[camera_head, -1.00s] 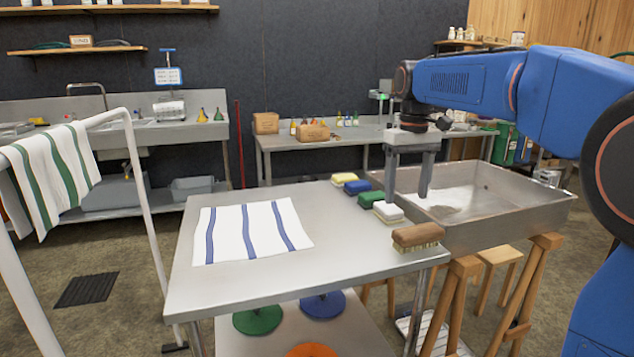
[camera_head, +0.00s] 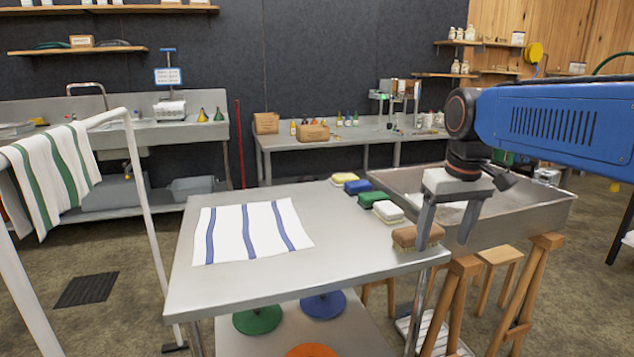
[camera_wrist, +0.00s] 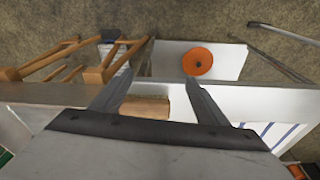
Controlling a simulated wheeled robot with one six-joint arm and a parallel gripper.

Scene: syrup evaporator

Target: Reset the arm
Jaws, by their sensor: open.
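My gripper (camera_head: 444,246) is open and empty in the head view. It points down over the right end of the steel table, close to the table's edge and the basin. Its left finger hangs in front of part of a wooden brush (camera_head: 404,237) with pale bristles. In the wrist view, both fingers of my gripper (camera_wrist: 155,82) are spread wide, and the brush's brown wooden back (camera_wrist: 145,106) shows between them. I cannot tell whether the left finger touches the brush.
The steel table (camera_head: 200,285) holds a striped towel (camera_head: 249,231) and several coloured sponges (camera_head: 357,187). A steel basin (camera_head: 530,215) on wooden legs stands at the right. A white rail (camera_head: 145,200) with a hanging towel is at the left. The table's front left is bare.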

